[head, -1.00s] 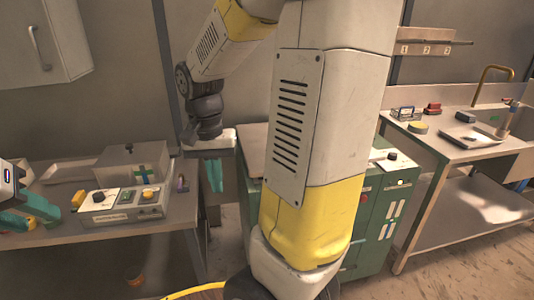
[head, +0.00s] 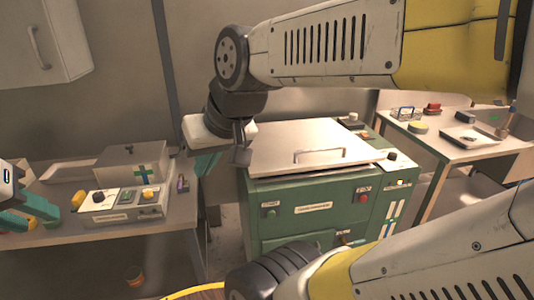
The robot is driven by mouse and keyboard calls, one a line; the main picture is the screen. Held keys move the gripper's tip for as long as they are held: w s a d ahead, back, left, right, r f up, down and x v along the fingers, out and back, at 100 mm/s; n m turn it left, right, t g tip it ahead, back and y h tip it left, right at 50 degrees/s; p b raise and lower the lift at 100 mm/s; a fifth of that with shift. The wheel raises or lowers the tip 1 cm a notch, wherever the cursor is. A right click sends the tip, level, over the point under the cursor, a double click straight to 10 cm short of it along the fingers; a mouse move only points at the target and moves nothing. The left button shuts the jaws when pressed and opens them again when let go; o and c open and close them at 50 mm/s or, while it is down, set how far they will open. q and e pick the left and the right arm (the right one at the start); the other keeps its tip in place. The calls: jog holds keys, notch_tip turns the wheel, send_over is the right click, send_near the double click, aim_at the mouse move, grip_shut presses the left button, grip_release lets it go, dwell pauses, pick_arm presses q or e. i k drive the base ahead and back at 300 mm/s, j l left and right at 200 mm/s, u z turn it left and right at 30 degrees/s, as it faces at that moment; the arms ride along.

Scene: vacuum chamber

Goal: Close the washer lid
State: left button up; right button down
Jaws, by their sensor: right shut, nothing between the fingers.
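The washer is a green cabinet (head: 315,208) right of centre. Its grey metal lid (head: 285,140), with a bar handle (head: 320,154) near the front, lies about flat over the top. A dark line runs under its front edge; I cannot tell whether it is fully seated. My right gripper (head: 206,163) hangs just left of the lid, with teal fingers pointing down. It is shut and empty, partly hidden by its own wrist, and looks apart from the lid. My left gripper (head: 18,208) is at the far left edge, partly cut off, over the left bench.
The left bench (head: 110,235) carries a control box (head: 122,205) and a grey lidded box (head: 135,165). Right of the washer, a bench (head: 455,150) holds a tray (head: 470,138) and small items. My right arm spans the upper right; another of my links covers the lower right.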

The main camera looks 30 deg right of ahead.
aim_at(279, 148)
jog(key=i+z, duration=0.3)
jog(key=z, duration=0.15)
jog(key=i+j+z, duration=0.2)
jog(key=z, duration=0.25)
jog(key=i+j+z, duration=0.3)
jog(key=z, duration=0.2)
